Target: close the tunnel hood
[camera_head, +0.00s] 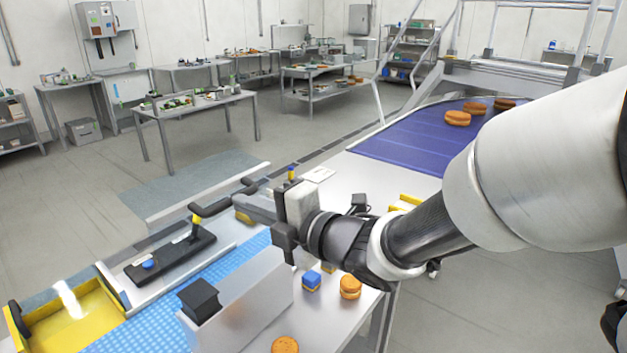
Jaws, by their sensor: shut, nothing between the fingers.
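A brushed-metal panel (245,305), which looks like part of the tunnel hood, stands along the right side of the blue textured belt (165,307). A black block sits at its near end. I cannot tell its hinge or how far open it is. My gripper (246,212) is at the far end of the belt, beyond the panel, and points left. Its fingers are small and partly hidden by my wrist. A black bent bar (222,203) shows right beside the fingers; I cannot tell whether they touch it.
A yellow tray (70,318) is at the near left. A purple conveyor (410,145) carries more rounds behind.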

